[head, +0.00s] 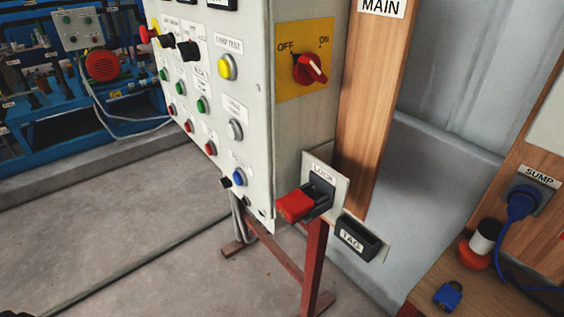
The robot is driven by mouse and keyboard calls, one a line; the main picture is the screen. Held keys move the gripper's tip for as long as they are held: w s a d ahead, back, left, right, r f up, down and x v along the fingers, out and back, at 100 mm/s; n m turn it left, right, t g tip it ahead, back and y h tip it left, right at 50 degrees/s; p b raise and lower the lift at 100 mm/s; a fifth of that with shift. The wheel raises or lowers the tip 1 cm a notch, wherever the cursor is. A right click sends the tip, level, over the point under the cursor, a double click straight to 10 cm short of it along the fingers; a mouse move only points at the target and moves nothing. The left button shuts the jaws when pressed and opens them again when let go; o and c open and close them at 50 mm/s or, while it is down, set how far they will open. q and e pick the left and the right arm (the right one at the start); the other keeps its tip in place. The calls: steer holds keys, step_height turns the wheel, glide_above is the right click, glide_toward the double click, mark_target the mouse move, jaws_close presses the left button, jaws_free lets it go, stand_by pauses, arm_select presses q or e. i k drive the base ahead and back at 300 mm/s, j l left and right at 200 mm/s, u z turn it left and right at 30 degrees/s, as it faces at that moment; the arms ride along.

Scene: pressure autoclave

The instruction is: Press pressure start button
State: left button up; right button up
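The control panel (215,40) is a pale cabinet face seen at an angle. It carries a row of green buttons, with one (203,104) nearest me, and a row of red buttons, with one (210,148) nearest me. A yellow lamp test button (227,67), a white button (235,129) and a blue button (239,177) sit in the column near the panel's right edge. Most small labels are too small to read, so I cannot tell which button is pressure start. Neither of my grippers can be made out.
A blue padlock (447,296) lies on a wooden surface at right. Floor at left is open.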

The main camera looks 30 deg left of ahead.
mark_target(178, 86)
steer(key=j+u, duration=0.2)
steer(key=u, duration=1.05)
